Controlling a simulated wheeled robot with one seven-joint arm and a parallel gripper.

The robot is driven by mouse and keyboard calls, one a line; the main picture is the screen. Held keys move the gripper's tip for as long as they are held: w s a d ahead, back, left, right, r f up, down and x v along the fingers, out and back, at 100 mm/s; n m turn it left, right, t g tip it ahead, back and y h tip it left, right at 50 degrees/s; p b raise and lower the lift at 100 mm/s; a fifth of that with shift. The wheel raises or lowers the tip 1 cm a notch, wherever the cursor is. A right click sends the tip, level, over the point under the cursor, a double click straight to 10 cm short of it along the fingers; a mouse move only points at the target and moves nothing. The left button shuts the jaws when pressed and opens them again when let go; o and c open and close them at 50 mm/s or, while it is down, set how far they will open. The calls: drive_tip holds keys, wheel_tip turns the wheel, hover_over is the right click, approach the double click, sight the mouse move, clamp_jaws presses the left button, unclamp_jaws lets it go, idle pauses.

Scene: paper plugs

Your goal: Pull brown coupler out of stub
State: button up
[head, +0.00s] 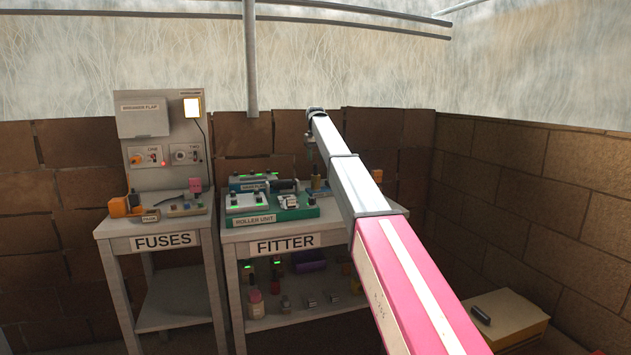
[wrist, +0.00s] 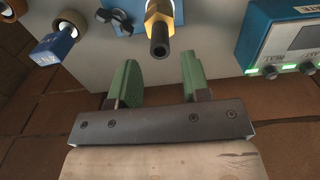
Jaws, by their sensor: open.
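In the wrist view, an ochre-brown hexagonal piece with a black tube end (wrist: 158,27), which looks like the brown coupler, stands on a blue mount (wrist: 127,15) at the top centre. Whether a stub lies inside or behind it cannot be told. My gripper (wrist: 160,80) has its two green fingers apart with nothing between them. The piece is beyond the fingertips, roughly in line with the gap, and not touched. In the head view, a small ochre piece (head: 316,183) shows on the FITTER bench below my arm's end; my fingers are too small to make out there.
A blue box with knobs and green lights (wrist: 290,40) is at the right, a blue-tagged round part (wrist: 62,40) at the left. The green ROLLER UNIT (head: 285,215) sits on the FITTER bench (head: 245,236). The FUSES bench (head: 125,228) stands left of it.

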sight(316, 176)
drive_tip(key=shift+f, duration=1.9)
clamp_jaws()
